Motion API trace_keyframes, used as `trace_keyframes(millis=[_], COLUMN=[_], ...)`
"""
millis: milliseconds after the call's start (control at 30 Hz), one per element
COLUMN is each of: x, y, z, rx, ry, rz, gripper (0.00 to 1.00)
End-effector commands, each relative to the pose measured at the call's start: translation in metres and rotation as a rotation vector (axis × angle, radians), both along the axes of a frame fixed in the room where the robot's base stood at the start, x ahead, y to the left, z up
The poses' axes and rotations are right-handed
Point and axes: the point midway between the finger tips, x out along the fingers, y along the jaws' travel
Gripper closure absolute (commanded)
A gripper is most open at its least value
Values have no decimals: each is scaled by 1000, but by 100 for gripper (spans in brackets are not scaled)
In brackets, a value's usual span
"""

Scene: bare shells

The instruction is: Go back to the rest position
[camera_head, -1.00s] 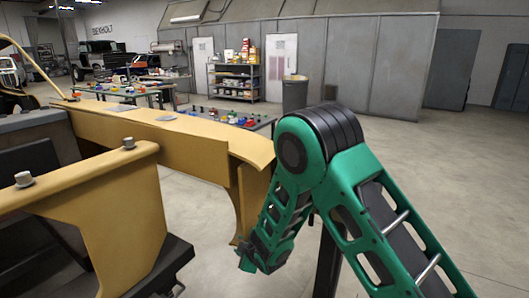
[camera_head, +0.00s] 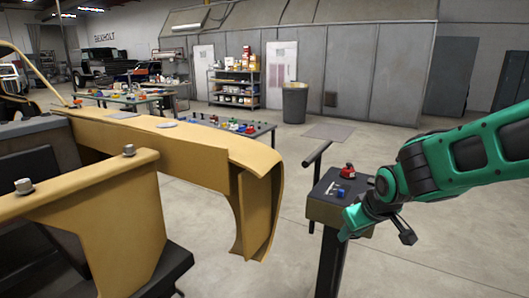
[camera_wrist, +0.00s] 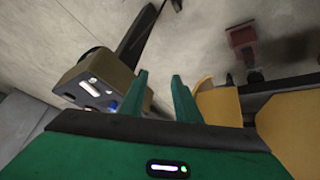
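My green arm comes in from the right edge in the head view. My gripper (camera_head: 345,235) points down and left, in front of a small stand (camera_head: 320,211). In the wrist view its two green fingers stand apart with nothing between them, so my gripper (camera_wrist: 161,90) is open and empty. The stand (camera_wrist: 75,72) shows to the left of the fingers there. Whether the gripper touches the stand is hard to tell.
A yellow vehicle shell (camera_head: 215,145) fills the left and centre, close to the stand. A red item (camera_head: 347,171) and a small blue item (camera_head: 340,192) lie on the stand. A grey bin (camera_head: 295,103) and shelf (camera_head: 236,88) are farther back. Floor on the right is open.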

Motion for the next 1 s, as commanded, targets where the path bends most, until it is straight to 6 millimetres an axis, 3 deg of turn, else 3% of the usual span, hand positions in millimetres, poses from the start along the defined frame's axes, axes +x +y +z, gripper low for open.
trace_keyframes(millis=[100, 367, 500, 700, 833, 1000], x=[-40, -126, -177, -255, -284, -293], y=[-27, -63, -121, -166, -174, -176], z=[15, 31, 21, 13, 11, 11], rx=[35, 96, 104, 154, 185, 195], ry=[47, 153, 282, 455, 522, 543], rz=[-109, -321, -525, -769, -852, -876], gripper=[71, 71, 71, 71, 71, 71])
